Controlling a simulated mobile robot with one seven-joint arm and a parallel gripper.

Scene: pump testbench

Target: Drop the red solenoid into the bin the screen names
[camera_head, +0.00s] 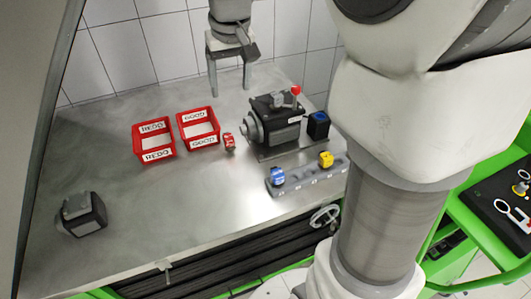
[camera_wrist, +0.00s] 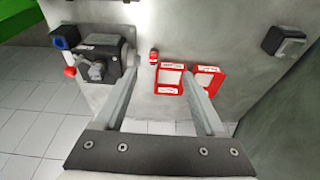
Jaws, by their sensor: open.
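The small red solenoid (camera_head: 229,142) stands on the metal bench, just right of the bins; it also shows in the wrist view (camera_wrist: 153,57). The right red bin (camera_head: 203,143) has upside-down labels that seem to read GOOD. The left red bin (camera_head: 157,155) has labels I cannot read surely. Both bins look empty, and show in the wrist view as the near bin (camera_wrist: 172,66) and the far bin (camera_wrist: 208,69). My gripper (camera_head: 229,92) is open and empty, above the bench behind the solenoid and apart from it. No readable screen text shows.
A dark pump (camera_head: 277,122) with a red-knobbed lever stands right of the solenoid. A blue-topped black box (camera_head: 318,125) is beside it. A grey rack (camera_head: 305,179) holds a blue part (camera_head: 277,175) and a yellow part (camera_head: 326,159). A dark box-shaped device (camera_head: 82,214) stands at left. The front middle is clear.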

